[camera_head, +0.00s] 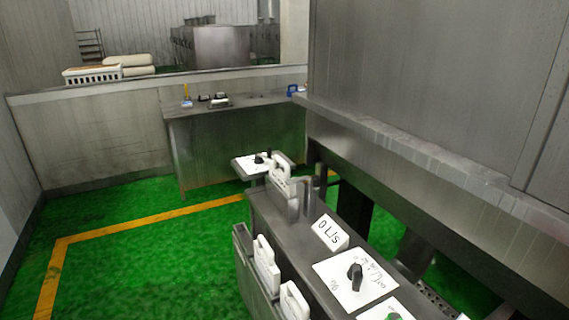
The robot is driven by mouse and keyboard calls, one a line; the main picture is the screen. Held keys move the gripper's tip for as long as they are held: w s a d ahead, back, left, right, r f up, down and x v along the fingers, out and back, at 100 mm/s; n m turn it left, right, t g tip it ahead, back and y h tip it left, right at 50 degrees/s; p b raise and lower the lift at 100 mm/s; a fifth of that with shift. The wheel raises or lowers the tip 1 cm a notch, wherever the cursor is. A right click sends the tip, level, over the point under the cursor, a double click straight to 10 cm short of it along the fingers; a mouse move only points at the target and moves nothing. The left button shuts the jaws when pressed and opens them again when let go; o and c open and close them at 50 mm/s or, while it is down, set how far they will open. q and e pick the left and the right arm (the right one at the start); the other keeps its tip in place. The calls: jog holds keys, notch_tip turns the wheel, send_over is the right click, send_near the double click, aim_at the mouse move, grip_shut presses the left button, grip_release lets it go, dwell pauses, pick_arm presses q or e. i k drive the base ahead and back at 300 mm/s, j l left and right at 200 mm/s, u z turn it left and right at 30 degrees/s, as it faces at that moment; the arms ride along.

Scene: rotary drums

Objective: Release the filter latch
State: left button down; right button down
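A grey metal console (308,262) stands at the lower middle right. Two white handle-like parts sit on its left side: one farther back (265,262) and one nearer (293,300), the nearer cut off by the bottom edge. Another white handle-like part (281,178) stands upright at the console's far end. I cannot tell which of these is the filter latch, or whether any is released. Neither of my grippers is in view.
The console top bears a "0 L/s" display (330,232) and a black knob on a white plate (356,272). A small white panel with a black knob (258,160) stands beyond. A large metal machine (430,90) fills the right. Green floor (140,265) at left is clear.

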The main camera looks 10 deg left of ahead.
aim_at(314, 181)
jog(key=i+j+z, duration=0.1)
jog(key=i+j, duration=0.25)
jog(key=i+j+z, duration=0.15)
jog(key=i+j, duration=0.2)
jog(key=j, duration=0.2)
jog(key=i+j+z, duration=0.1)
jog(key=i+j, duration=0.25)
jog(key=j, duration=0.2)
